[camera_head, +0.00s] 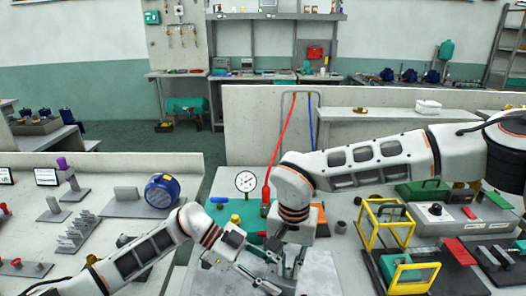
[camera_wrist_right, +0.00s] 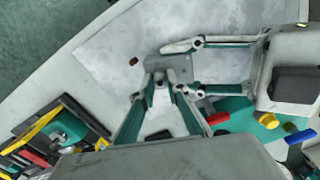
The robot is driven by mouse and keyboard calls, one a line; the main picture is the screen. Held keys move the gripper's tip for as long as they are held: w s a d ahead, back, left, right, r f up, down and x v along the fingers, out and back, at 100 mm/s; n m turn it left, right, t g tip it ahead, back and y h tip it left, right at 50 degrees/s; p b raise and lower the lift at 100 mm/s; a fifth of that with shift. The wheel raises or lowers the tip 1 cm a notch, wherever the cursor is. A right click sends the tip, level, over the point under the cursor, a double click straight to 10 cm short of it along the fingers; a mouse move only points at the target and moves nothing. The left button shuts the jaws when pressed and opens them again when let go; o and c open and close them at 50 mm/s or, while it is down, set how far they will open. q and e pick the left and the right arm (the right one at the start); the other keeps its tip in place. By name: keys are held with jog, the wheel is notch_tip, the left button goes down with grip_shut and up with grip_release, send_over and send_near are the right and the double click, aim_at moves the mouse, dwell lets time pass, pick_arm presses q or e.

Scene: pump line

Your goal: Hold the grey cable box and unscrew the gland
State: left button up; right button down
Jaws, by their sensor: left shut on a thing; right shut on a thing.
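The grey cable box (camera_wrist_right: 178,63) shows in the right wrist view, held above a pale surface. My left gripper (camera_wrist_right: 197,67) comes in from the right there, shut on the box with one finger on each side. My right gripper (camera_wrist_right: 165,82) reaches up from below, its fingertips close together at the box's near side, shut on what appears to be the gland. The gland is mostly hidden between the tips. In the head view my left gripper (camera_head: 272,284) and right gripper (camera_head: 289,268) meet at the bottom middle; the box is hard to make out there.
A pressure gauge (camera_head: 246,181) and red valve stand just behind my arms. Yellow frames (camera_head: 385,222) and a green-lidded case (camera_head: 423,190) stand to the right. A blue motor (camera_head: 162,190) sits on the left bench. A small dark brown piece (camera_wrist_right: 133,61) shows left of the box.

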jog(key=n, duration=0.6)
jog(key=c, duration=2.1)
grip_release()
jog(key=shift+r, duration=0.1)
jog(key=shift+r, duration=1.95)
jog(key=shift+f, duration=0.1)
jog(key=shift+f, duration=0.4)
